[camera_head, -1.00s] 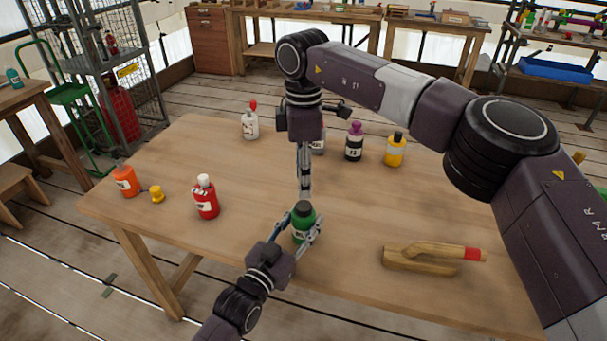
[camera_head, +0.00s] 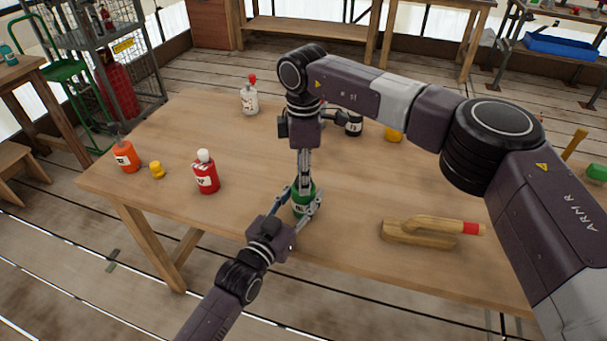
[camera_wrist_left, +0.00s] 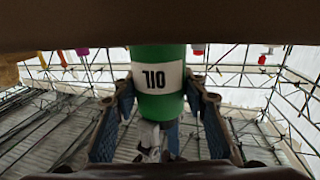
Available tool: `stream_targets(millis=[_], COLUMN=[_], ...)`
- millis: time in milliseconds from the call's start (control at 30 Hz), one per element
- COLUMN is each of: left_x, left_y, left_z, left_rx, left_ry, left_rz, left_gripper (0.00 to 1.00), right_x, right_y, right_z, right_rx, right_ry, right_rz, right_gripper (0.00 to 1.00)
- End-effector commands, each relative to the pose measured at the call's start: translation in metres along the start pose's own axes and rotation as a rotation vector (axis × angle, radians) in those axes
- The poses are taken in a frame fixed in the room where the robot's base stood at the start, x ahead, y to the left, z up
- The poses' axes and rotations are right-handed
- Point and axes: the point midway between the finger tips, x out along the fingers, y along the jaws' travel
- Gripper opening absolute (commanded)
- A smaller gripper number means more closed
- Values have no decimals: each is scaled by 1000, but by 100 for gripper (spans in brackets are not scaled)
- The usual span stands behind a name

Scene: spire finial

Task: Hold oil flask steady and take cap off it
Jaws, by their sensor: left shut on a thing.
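The green oil flask (camera_head: 303,198) stands upright near the front edge of the wooden table. My left gripper (camera_head: 298,203) is shut around its body, with a finger on each side. In the left wrist view the green flask (camera_wrist_left: 158,104) with its white OIL label sits between the two blue finger pads. My right gripper (camera_head: 304,178) points straight down over the top of the flask, its fingertips at cap height. These fingers are seen edge-on and cover the dark cap, so I cannot tell whether they grip it.

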Motion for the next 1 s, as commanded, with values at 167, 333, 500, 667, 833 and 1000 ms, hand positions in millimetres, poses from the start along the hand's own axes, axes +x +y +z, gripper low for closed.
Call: stream_targets(millis=[167,333,500,667,833,1000], left_x=[0,0,0,0,0,0], left_y=[0,0,0,0,0,0], left_z=[-1,-1,-1,-1,-1,-1], left_rx=[0,0,0,0,0,0], left_ry=[2,2,2,2,2,2], left_rz=[0,0,0,0,0,0], left_gripper=[0,0,0,0,0,0], right_x=[0,0,0,-1,-1,-1], right_y=[0,0,0,0,0,0], right_z=[0,0,0,0,0,0], right_rx=[0,-1,-110,-365,-653,-940], right_ry=[0,0,0,0,-1,-1], right_rz=[0,0,0,0,0,0], right_gripper=[10,0,0,0,0,0])
